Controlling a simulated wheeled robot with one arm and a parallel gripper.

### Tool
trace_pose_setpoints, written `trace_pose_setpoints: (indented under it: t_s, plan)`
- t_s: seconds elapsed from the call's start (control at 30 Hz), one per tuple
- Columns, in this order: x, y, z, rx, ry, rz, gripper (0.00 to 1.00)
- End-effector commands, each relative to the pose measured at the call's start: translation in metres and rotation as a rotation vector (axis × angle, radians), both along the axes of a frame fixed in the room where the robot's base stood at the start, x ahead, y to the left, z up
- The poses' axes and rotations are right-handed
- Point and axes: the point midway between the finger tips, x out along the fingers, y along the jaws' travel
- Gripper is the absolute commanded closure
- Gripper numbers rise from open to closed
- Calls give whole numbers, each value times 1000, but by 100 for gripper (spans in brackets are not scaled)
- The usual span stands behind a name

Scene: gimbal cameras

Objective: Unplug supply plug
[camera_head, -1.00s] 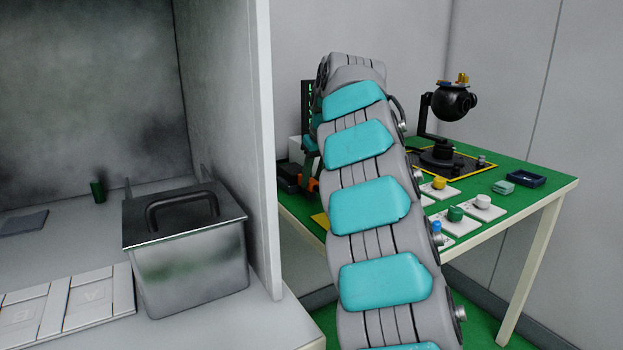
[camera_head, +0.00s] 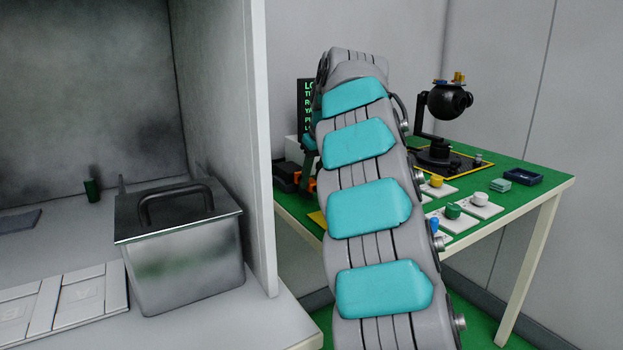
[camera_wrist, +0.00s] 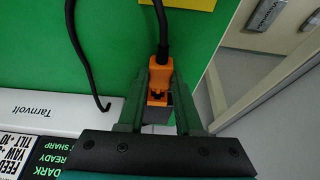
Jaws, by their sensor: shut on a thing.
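The orange supply plug (camera_wrist: 160,78), with a black cable (camera_wrist: 161,25) rising from its back, sits between the two dark green fingers of my gripper (camera_wrist: 160,68) in the wrist view. The fingers are shut on it. A grey surface shows below the plug, partly hidden between the fingers, and I cannot tell whether the plug is still seated in a socket. In the head view my arm hides most of the gripper. Small orange parts (camera_head: 299,178) show to the left of my arm, beside a black box (camera_head: 286,176).
A green table (camera_head: 510,205) carries a black gimbal camera (camera_head: 446,102), several white tiles with coloured knobs, and a dark blue tray (camera_head: 523,176). A screen (camera_head: 306,105) with green text stands behind my arm. A white partition (camera_head: 262,150) and a metal box (camera_head: 185,262) are at left.

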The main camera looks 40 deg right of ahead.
Motion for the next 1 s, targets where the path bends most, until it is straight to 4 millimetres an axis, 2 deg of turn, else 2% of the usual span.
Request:
trace_pose_setpoints:
  t_s: [0.33,1.0]
  plan:
    - [-3,0,-1,-1,0,0,100]
    - [-30,2,-2,0,1,0,100]
